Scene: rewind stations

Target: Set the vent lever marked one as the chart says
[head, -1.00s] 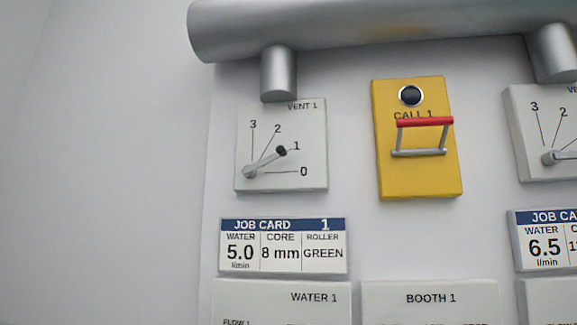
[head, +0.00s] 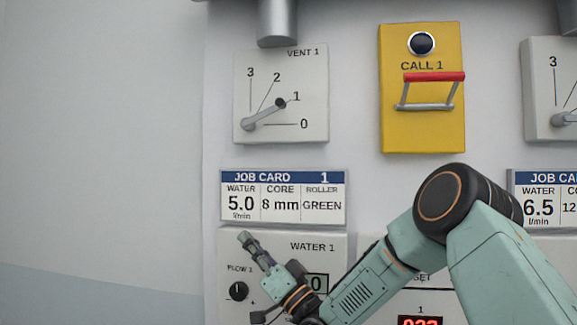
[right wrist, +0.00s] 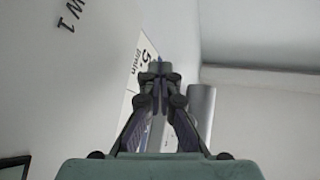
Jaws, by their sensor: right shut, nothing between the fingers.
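The VENT 1 panel (head: 310,80) is a white box on the wall with marks 0, 1, 2 and 3. Its grey lever (head: 264,114) with a dark knob (head: 280,103) points at the 1 mark. My right gripper (head: 244,238) is in front of the WATER 1 panel, below the vent lever and apart from it. In the right wrist view its fingers (right wrist: 160,72) are together and hold nothing. My left gripper is not in view. No chart of vent settings can be made out.
The job card (head: 284,216) below the vent reads water 5.0, core 8 mm, roller green. The WATER 1 panel (head: 318,262) has a flow knob (head: 239,291). A yellow CALL 1 box (head: 420,130) with a red-barred handle is to the right. A grey duct (head: 278,22) drops above the vent.

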